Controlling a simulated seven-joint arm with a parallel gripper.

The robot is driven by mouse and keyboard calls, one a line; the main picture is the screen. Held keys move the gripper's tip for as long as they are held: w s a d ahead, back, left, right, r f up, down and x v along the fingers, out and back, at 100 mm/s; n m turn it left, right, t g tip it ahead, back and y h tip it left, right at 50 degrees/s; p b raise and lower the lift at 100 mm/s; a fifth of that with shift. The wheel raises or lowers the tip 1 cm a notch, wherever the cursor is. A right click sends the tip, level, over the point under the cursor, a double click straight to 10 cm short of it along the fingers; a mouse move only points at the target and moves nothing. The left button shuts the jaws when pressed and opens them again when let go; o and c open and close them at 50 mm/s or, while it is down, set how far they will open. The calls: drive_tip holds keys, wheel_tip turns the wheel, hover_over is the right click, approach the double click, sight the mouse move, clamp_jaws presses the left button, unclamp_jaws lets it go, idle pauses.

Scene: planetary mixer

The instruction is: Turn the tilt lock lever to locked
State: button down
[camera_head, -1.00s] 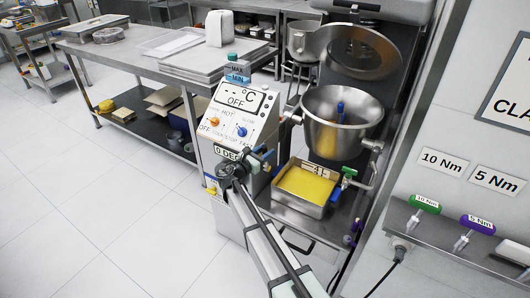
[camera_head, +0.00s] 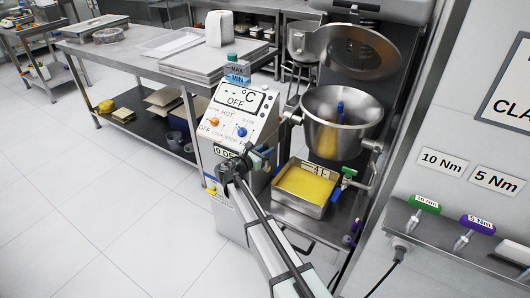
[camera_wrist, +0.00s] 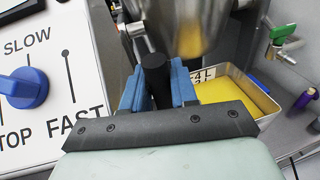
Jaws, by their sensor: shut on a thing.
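The tilt lock lever shows a black round grip (camera_wrist: 154,82) in the wrist view, standing between the blue fingers of my gripper (camera_wrist: 157,76). My gripper is shut on this grip. In the head view my gripper (camera_head: 252,157) is at the front right edge of the mixer's control panel (camera_head: 238,112), below the blue knob. My wrist hides most of the lever there and part of the "0 DEG" label. Whether the lever stands at locked cannot be read.
The steel bowl (camera_head: 341,124) hangs right of the lever, above a tray of yellow liquid (camera_head: 307,186) with a green-handled tap (camera_head: 348,172). The blue speed knob (camera_wrist: 24,88) is close on the left in the wrist view. Open floor lies left of the mixer.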

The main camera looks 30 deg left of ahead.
drive_tip(key=shift+w+g, duration=0.25)
drive_tip(key=shift+g, duration=0.05)
drive_tip(key=c, duration=1)
unclamp_jaws()
drive_tip(key=v, duration=1.4)
